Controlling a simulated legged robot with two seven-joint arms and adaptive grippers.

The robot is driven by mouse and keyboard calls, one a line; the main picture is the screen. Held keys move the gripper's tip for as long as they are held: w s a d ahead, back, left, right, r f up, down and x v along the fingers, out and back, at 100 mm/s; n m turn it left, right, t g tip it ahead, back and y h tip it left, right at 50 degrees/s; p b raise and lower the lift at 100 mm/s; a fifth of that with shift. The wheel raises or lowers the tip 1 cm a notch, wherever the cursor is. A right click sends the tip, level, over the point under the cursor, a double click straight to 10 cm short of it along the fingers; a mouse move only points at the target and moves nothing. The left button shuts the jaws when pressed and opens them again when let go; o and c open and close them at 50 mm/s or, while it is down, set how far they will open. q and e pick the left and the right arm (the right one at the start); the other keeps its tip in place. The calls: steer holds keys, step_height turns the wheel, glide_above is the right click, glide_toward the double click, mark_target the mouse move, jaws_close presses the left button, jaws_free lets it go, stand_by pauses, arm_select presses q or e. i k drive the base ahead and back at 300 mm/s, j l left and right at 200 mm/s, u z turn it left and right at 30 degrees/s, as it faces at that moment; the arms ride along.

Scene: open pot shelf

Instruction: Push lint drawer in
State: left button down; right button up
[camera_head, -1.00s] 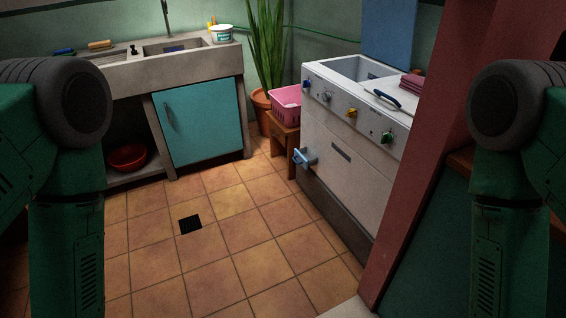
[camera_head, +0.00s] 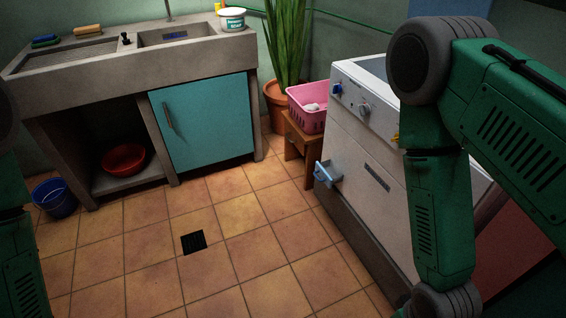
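A light-blue part with a handle, which looks like the lint drawer (camera_head: 326,173), sticks out from the lower left of the white machine's front (camera_head: 365,150). It stands clear of the front panel. My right arm covers the right part of the machine. My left arm shows only at the left edge. Neither gripper is in view, so whether they are open or shut is hidden. Nothing of mine touches the drawer.
A pink basket (camera_head: 307,117) sits on a wooden stool (camera_head: 297,141) left of the machine. A sink with a teal cabinet door (camera_head: 203,122) stands at the back. A blue bucket (camera_head: 54,198) is at left. The tiled floor (camera_head: 160,225) between is clear.

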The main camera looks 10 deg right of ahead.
mark_target(327, 175)
steer(key=i+z, duration=0.15)
steer(key=i, duration=0.25)
steer(key=i+j+z, duration=0.1)
steer(key=i, duration=0.35)
steer(key=i+l+z, duration=0.1)
steer(key=i+z, duration=0.25)
steer(key=i+l+z, duration=0.1)
steer(key=z, duration=0.3)
steer(key=i+j+z, duration=0.1)
steer(key=i+z, duration=0.25)
